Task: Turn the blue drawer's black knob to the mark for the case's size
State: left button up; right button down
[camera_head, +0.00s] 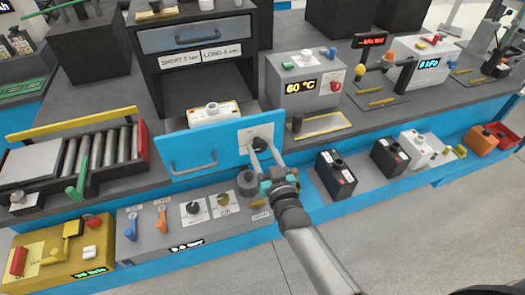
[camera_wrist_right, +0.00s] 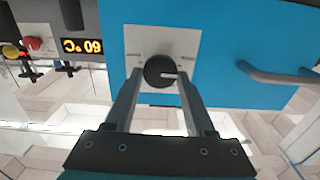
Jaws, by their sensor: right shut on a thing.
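The blue drawer (camera_head: 195,152) has its front facing me, with a grey bar handle at its left. Its black knob (camera_head: 263,144) sits on a pale plate at the right end. In the right wrist view, which is upside down, the black knob (camera_wrist_right: 160,71) has a white pointer line toward the picture's right, and the plate (camera_wrist_right: 148,42) has small marks too blurred to read. My right gripper (camera_head: 262,152) is shut on the knob, one finger on each side. A white case (camera_head: 214,113) shows just behind the drawer front. My left gripper is not in view.
Signs above the drawer read SHORT 3 and LONG 4 (camera_head: 221,52). A grey box showing 60 °C (camera_head: 306,80) stands at the right, a roller conveyor (camera_head: 98,150) at the left. Black batteries (camera_head: 336,174) and a grey control panel (camera_head: 190,222) lie in front, below the drawer.

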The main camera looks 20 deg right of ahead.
jog(key=m, duration=0.5)
jog(key=shift+d+m, duration=0.1)
jog(key=shift+m, duration=0.3)
jog(key=m, duration=0.5)
jog(key=shift+d+f+m, duration=0.1)
jog(key=shift+m, duration=0.2)
dwell(0.3)
jog(key=shift+c, duration=1.3)
grip_release()
jog(key=shift+s, duration=0.1)
jog(key=s, duration=1.5)
jog(key=shift+d+p, duration=0.25)
jog(key=shift+p, duration=0.1)
